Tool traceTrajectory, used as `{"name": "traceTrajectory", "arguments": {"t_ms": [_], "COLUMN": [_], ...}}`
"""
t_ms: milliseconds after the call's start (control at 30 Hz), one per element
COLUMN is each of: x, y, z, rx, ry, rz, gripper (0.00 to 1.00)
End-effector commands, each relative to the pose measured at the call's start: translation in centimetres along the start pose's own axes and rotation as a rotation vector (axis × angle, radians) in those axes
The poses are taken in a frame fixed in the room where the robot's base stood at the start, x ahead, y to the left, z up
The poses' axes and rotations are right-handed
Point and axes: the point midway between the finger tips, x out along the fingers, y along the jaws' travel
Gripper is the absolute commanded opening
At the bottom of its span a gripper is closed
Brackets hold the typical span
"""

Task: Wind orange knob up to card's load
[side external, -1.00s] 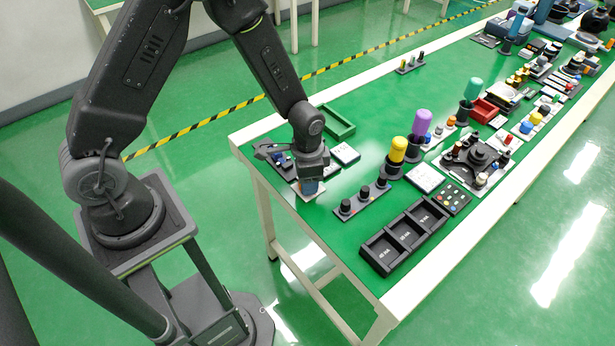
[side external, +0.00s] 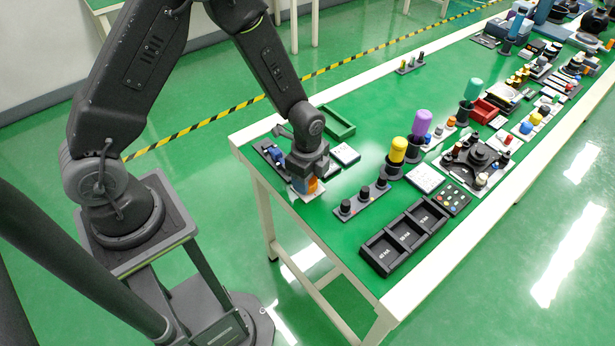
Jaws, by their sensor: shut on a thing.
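My gripper (side external: 307,180) points down at the near left corner of the green table. It is shut on the orange knob (side external: 313,186), of which only a small orange patch shows beneath the fingers. The knob sits over a pale plate (side external: 300,194), mostly hidden by my gripper. A white card-like panel (side external: 345,154) lies just right of my gripper, but I cannot tell whether it is the task's card. Any load value or scale is too small to read.
A dark fixture with a blue part (side external: 276,154) is close left of my gripper. A green tray (side external: 338,122) lies behind. A strip of black knobs (side external: 363,200) and a black compartment tray (side external: 381,254) are to the right. The table's back left is fairly clear.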

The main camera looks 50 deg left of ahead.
Motion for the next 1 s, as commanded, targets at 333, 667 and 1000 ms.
{"name": "traceTrajectory", "arguments": {"t_ms": [333, 667, 1000], "x": [-0.08, -0.08, -0.03], "y": [-0.07, -0.07, -0.04], "z": [-0.02, -0.02, -0.01], "rx": [0.061, 0.061, 0.061], "ry": [0.001, 0.001, 0.000], "rz": [-0.001, -0.002, -0.001], "gripper": [0.24, 0.24, 0.74]}}
